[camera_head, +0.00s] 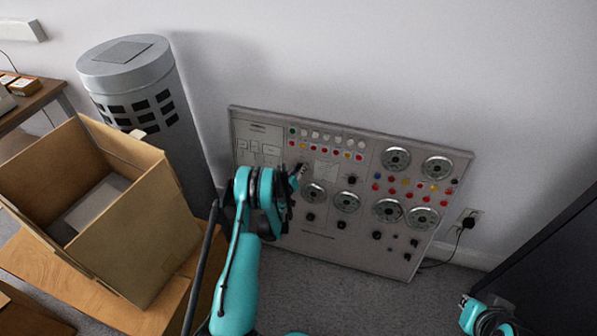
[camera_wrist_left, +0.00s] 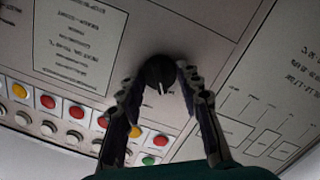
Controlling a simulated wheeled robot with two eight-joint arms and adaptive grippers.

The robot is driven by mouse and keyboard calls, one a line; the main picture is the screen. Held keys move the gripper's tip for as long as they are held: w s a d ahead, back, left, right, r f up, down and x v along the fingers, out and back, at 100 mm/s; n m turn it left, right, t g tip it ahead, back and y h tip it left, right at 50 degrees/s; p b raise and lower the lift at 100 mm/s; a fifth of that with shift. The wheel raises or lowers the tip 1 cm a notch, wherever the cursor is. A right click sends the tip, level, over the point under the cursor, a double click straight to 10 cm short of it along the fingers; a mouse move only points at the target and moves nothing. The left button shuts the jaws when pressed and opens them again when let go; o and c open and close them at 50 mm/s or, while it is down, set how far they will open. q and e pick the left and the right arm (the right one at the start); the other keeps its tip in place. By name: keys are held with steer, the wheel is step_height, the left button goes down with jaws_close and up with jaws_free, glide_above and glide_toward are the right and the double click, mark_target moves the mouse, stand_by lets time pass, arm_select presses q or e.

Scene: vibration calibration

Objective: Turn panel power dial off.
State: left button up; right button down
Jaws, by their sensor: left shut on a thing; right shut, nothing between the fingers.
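The grey control panel (camera_head: 330,240) leans against the wall in the head view. A black dial (camera_wrist_left: 158,72) with a white pointer mark shows on the panel face in the left wrist view; its mark points down in that picture. My left gripper (camera_head: 299,171) reaches the panel's left part in the head view and covers the dial there. In the left wrist view its two fingers (camera_wrist_left: 158,66) are on either side of the dial, shut on it. My right gripper (camera_head: 464,300) is shut and empty at the lower right, away from the panel.
An open cardboard box (camera_head: 140,235) stands on a wooden table (camera_head: 75,282) at left. A grey cylinder (camera_head: 150,100) stands behind it. A dark cabinet (camera_head: 555,265) is at right, near a wall socket with a plug (camera_head: 468,220). Buttons (camera_wrist_left: 75,113) lie near the left gripper's fingers.

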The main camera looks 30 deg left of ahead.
arm_select(q)
steer(key=shift+n, duration=0.3)
stand_by(0.4)
steer(key=o, duration=1.2)
steer(key=shift+c, duration=0.2)
step_height(320, 180, up, 10)
steer(key=shift+w, duration=0.1)
